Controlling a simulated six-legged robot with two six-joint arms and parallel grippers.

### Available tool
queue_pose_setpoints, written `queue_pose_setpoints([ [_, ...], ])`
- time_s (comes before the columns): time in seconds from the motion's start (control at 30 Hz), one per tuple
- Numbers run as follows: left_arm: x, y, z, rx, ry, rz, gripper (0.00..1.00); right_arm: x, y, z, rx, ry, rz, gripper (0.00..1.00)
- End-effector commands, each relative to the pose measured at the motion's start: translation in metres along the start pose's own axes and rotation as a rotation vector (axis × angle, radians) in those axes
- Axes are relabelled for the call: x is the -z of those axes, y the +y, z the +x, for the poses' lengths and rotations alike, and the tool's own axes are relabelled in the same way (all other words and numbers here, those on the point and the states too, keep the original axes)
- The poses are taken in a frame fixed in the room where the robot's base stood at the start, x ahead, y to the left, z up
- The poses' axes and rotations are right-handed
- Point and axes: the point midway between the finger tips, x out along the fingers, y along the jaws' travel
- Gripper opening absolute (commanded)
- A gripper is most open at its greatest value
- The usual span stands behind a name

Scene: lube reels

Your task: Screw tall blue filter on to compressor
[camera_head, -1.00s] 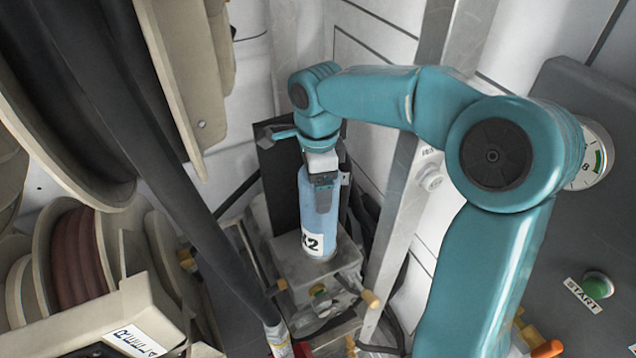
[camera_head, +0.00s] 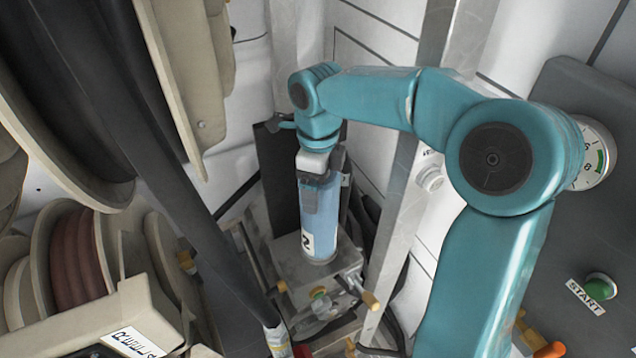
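The tall blue filter (camera_head: 325,215) stands upright on a grey metal block (camera_head: 290,268), which seems to be the compressor's filter mount. A white label with a dark "2" shows low on its left side. My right gripper (camera_head: 311,192) comes down over the filter's top from the right. One dark finger lies against the filter's near side, and the other is hidden behind it. It looks shut on the filter. The filter's base meets the block, but the thread is hidden. My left gripper is not in view.
Large beige reels (camera_head: 75,255) and a thick dark diagonal bar (camera_head: 195,215) fill the left. A metal post (camera_head: 405,215) stands right of the filter. A yellow-handled valve (camera_head: 370,300) sits below it. A grey panel with a green START button (camera_head: 600,287) and gauge (camera_head: 594,155) is far right.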

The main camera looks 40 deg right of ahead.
Motion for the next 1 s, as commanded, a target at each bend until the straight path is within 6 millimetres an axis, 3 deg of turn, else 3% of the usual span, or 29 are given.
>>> queue_pose_setpoints([
  [0.23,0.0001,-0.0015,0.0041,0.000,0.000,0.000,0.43,0.0003,-0.0004,0.0015,-0.002,0.002,0.344,0.14],
  [0.5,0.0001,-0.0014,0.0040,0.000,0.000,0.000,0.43,0.0004,-0.0004,0.0013,-0.002,0.002,0.394,0.14],
  [0.53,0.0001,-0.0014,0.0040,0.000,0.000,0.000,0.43,0.0004,-0.0003,0.0013,-0.002,0.003,0.394,0.90],
  [0.57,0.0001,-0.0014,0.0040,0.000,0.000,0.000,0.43,0.0004,-0.0003,0.0013,-0.002,0.003,0.394,1.00],
  [1.0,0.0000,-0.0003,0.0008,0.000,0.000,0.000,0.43,0.0004,-0.0008,-0.0026,-0.001,0.002,0.392,1.00],
])
